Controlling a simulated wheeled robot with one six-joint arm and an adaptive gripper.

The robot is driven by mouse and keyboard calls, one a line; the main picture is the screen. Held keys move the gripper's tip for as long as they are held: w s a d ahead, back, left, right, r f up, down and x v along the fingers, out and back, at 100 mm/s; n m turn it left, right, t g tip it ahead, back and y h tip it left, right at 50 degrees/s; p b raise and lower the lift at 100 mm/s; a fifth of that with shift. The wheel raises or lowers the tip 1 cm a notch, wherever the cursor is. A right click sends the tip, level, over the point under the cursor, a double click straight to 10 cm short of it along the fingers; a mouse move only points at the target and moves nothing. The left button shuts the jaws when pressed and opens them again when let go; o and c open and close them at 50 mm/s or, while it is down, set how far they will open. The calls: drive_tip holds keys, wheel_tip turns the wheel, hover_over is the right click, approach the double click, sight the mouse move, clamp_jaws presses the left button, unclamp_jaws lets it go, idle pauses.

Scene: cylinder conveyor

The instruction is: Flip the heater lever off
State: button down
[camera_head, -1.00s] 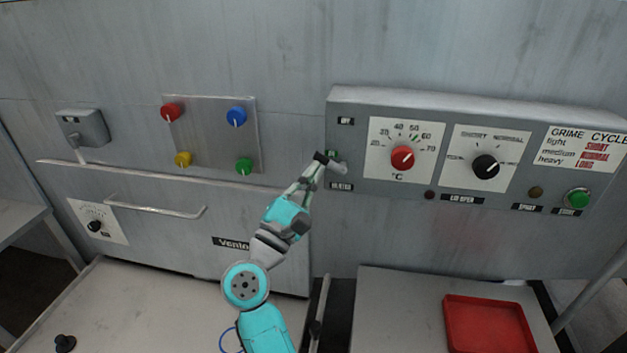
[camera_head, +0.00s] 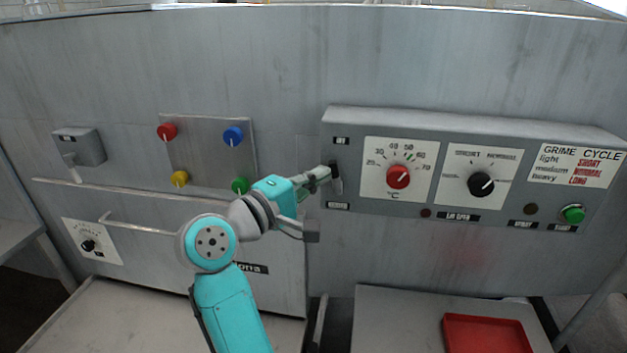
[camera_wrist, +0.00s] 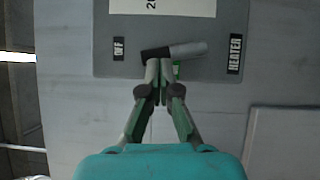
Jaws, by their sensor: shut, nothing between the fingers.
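The heater lever (camera_head: 338,183) is at the left end of the control panel, between the OFF label (camera_head: 341,141) above and the HEATER label (camera_head: 338,206) below. In the wrist view the lever (camera_wrist: 188,49) lies nearly level, its dark end toward OFF (camera_wrist: 118,48) and its grey end toward HEATER (camera_wrist: 235,54). My gripper (camera_head: 327,172) is shut and empty, its tips against or very close to the lever's dark part; contact is hard to tell. The gripper (camera_wrist: 158,68) also shows in the wrist view. A green spot (camera_wrist: 177,70) is partly hidden beside the fingertips.
The panel also carries a red temperature knob (camera_head: 398,177), a black knob (camera_head: 481,184) and a green button (camera_head: 573,214). A plate with coloured knobs (camera_head: 206,150) is left of my arm. A red tray (camera_head: 487,333) lies at lower right.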

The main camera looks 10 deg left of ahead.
drive_tip(key=shift+d+r+m, duration=0.2)
drive_tip(key=shift+m, duration=0.3)
drive_tip(key=shift+g, duration=0.3)
